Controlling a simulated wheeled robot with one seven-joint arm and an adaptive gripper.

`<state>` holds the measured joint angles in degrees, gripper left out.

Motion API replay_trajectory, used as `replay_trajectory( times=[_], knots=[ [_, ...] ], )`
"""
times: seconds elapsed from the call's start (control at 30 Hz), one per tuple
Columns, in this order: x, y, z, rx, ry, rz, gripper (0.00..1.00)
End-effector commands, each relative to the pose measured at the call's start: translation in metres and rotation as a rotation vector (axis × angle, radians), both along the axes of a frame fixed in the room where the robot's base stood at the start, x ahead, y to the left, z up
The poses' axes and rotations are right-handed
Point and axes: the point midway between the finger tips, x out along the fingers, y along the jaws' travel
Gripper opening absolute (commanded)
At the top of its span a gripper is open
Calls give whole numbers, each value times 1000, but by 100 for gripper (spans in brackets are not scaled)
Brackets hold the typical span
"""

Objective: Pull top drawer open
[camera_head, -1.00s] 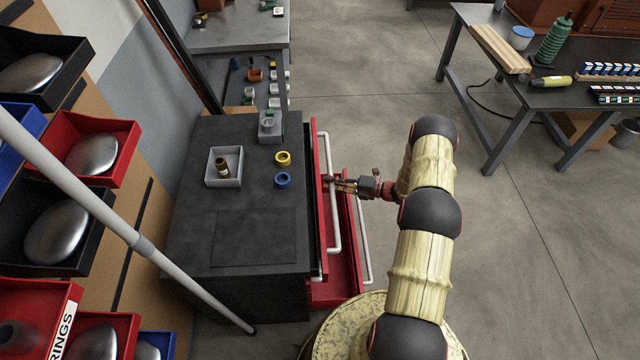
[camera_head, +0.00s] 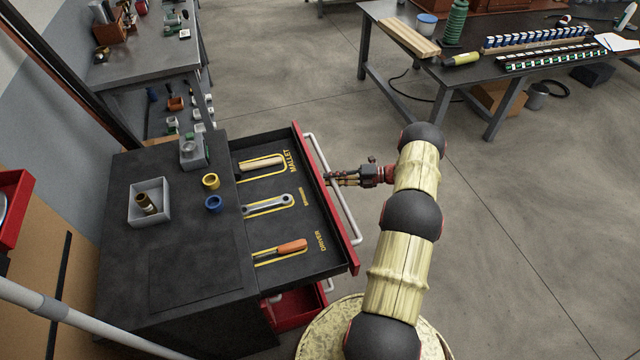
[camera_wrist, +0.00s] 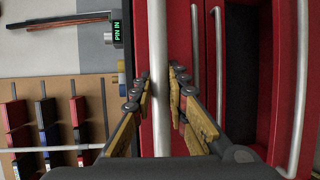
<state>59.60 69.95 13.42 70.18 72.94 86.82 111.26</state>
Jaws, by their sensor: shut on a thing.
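The top drawer (camera_head: 318,248) of the dark cabinet (camera_head: 185,275) stands open in the head view. It has a red front and a dark liner with tools in marked outlines: a mallet (camera_head: 262,164), a wrench (camera_head: 268,205) and an orange-handled driver (camera_head: 290,246). Its pale bar handle (camera_head: 345,215) runs along the front and shows as an upright bar in the wrist view (camera_wrist: 159,60). My gripper (camera_head: 332,180) is at the handle, with its fingers on both sides of the bar in the wrist view (camera_wrist: 159,95), shut on it.
A lower red drawer (camera_head: 290,308) is partly open beneath. On the cabinet top are a grey box (camera_head: 133,205) with a brown cylinder, a yellow ring (camera_head: 210,181) and a blue ring (camera_head: 213,203). A workbench (camera_head: 375,14) stands at the back right. Floor right of my arm is clear.

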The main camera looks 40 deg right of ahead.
Motion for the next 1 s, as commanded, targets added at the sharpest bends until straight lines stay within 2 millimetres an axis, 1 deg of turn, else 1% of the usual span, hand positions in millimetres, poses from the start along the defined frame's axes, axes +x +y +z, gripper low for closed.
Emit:
replay_trajectory(
  times=[0.1, 0.23, 0.67, 0.7, 1.0],
  knots=[
    [-4, -8, -2, -1, 2, -1, 0],
    [-5, -13, -2, -1, 2, 0, 0],
    [-6, -15, -1, -1, 2, 0, 0],
    [-6, -15, -1, -1, 2, 0, 16],
    [-6, -15, -1, 0, 1, 0, 34]
  ],
)
